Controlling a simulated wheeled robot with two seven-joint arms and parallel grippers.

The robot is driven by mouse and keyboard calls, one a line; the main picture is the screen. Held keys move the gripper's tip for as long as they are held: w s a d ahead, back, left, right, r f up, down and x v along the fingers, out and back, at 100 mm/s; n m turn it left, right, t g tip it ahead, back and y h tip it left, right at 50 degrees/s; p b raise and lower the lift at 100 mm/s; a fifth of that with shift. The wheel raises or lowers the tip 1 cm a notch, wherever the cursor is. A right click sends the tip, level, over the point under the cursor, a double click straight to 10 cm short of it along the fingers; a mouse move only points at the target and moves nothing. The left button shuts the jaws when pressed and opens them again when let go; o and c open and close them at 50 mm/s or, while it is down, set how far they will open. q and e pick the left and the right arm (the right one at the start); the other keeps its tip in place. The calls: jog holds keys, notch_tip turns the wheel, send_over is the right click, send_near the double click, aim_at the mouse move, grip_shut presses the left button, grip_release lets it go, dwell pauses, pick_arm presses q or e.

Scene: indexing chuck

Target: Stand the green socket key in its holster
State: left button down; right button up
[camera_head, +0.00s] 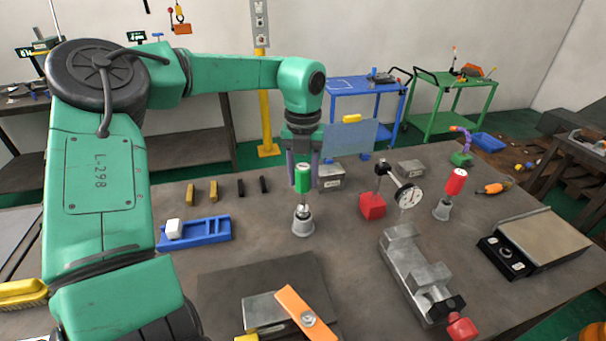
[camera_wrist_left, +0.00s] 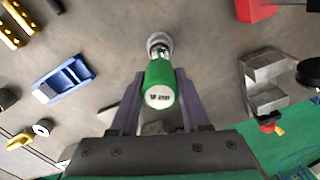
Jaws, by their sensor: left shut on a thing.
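The green socket key (camera_head: 303,179) is upright, green handle up, with its metal shank pointing down. My left gripper (camera_head: 303,172) is shut on the handle from above and behind. Directly below is a grey conical holster (camera_head: 303,228) on the table. The shank's lower end meets the holster's mouth in the head view; I cannot tell how deep it sits. In the left wrist view the green handle (camera_wrist_left: 159,88) lies between the purple-grey fingers (camera_wrist_left: 158,98), with the holster (camera_wrist_left: 159,42) beyond it. My right gripper is out of view.
A red-handled key (camera_head: 455,181) stands in another grey holster (camera_head: 442,210) at the right. A blue tray (camera_head: 208,234) lies left; a dark mat (camera_head: 230,290) lies in front.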

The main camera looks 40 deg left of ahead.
aim_at(303, 190)
pick_arm(q)
jog(key=shift+f+b, duration=1.85)
jog(key=shift+f, duration=0.55)
jog(key=shift+c, duration=1.5)
grip_release()
jog(key=shift+r, duration=0.1)
notch_tip(303, 190, up, 15)
jog(key=shift+f, duration=0.2)
jog(key=shift+f, duration=0.1)
